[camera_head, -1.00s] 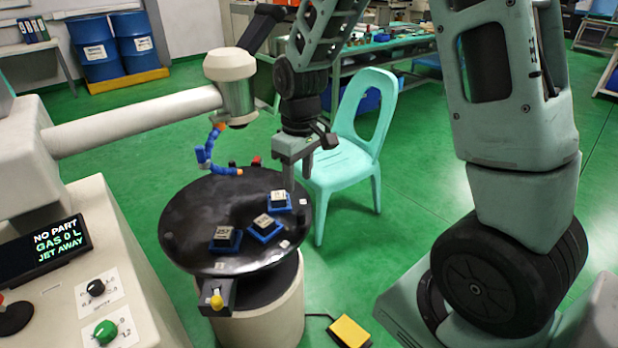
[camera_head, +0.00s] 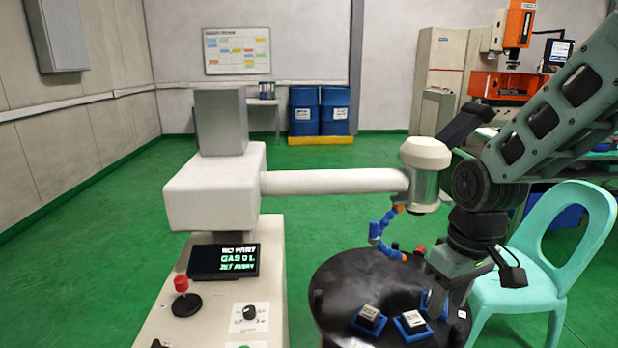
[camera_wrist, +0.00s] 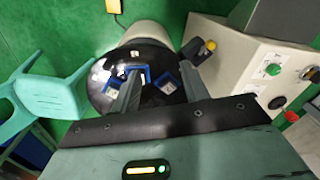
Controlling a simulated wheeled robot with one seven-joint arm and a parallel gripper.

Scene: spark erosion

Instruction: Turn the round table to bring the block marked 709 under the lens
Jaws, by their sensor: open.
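The black round table (camera_head: 340,285) carries several blue-based blocks with pale number labels. One block (camera_head: 369,314) is at the front, another (camera_head: 412,322) just right of it, and a third (camera_head: 429,303) is partly hidden by my gripper. I cannot surely read 709 on any label. My gripper (camera_head: 455,304) points down over the table's right side. In the wrist view its fingers are apart, with the table (camera_wrist: 105,75) below and blocks (camera_wrist: 167,87) between and beside them. I cannot tell whether a finger touches one. The lens head (camera_head: 426,180) hangs above the table's far side.
A blue hose (camera_head: 378,228) with an orange tip reaches down over the table. The machine's screen (camera_head: 225,261) reads NO PART, GAS 0 L, JET AWAY. A turquoise chair (camera_head: 535,290) stands close right. A yellow-knobbed part (camera_wrist: 208,46) and a yellow pedal (camera_wrist: 114,6) show in the wrist view.

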